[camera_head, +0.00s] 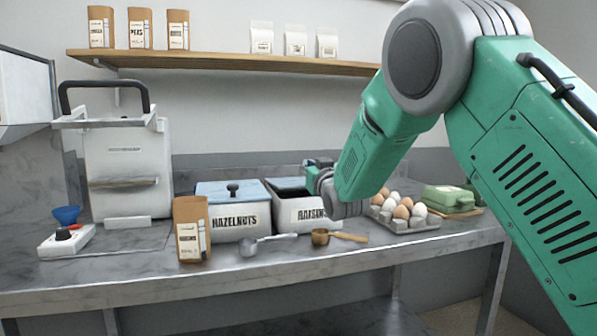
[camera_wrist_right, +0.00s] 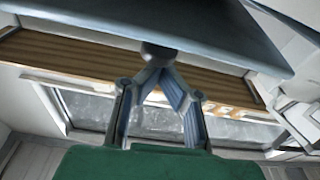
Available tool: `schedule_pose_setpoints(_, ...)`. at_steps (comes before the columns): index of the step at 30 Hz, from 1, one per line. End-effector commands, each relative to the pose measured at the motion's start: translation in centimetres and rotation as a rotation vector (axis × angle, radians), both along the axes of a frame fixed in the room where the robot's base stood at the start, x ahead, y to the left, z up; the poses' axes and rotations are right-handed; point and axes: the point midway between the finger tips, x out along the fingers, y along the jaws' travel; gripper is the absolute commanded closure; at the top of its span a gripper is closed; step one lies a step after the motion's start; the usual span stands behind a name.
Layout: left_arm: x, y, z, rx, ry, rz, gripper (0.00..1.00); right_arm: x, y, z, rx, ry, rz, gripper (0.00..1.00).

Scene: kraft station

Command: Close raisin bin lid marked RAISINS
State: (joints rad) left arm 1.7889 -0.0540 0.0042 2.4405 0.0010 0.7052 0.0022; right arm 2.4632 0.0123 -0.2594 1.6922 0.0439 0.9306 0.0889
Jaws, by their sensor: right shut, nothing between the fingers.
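The raisin bin (camera_head: 284,221) is a white box on the counter, right of the hazelnut bin. Its RAISINS label (camera_head: 306,215) is partly covered by my right arm. Its top shows dark blue-grey in the head view; I cannot tell there how far the lid is open. In the right wrist view a broad blue-grey lid (camera_wrist_right: 220,25) with a dark round knob (camera_wrist_right: 158,52) fills the top. My right gripper (camera_wrist_right: 157,76) is shut and empty, its fingertips close by the knob; contact is unclear. My left gripper is out of view.
The hazelnut bin (camera_head: 233,222) with a blue lid stands left, behind a kraft bag (camera_head: 191,230). A metal scoop (camera_head: 262,243) and a wooden-handled scoop (camera_head: 340,236) lie in front. An egg tray (camera_head: 405,221) and green carton (camera_head: 448,198) stand right. A shelf (camera_head: 230,61) runs above.

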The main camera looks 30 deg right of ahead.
Motion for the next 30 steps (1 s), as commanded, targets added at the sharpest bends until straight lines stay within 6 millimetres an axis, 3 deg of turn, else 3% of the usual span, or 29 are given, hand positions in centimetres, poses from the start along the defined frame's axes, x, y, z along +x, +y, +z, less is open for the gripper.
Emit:
schedule_pose_setpoints(1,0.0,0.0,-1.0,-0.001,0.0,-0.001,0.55,-0.3,0.0,-0.9,0.001,-0.001,-0.001,1.0)
schedule_pose_setpoints(9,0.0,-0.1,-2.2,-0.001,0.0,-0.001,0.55,-1.0,1.0,-2.7,-0.007,0.0,0.001,1.0)
schedule_pose_setpoints(30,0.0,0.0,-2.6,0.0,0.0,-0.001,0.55,-1.1,0.7,-4.2,-0.002,0.014,-0.001,1.0)
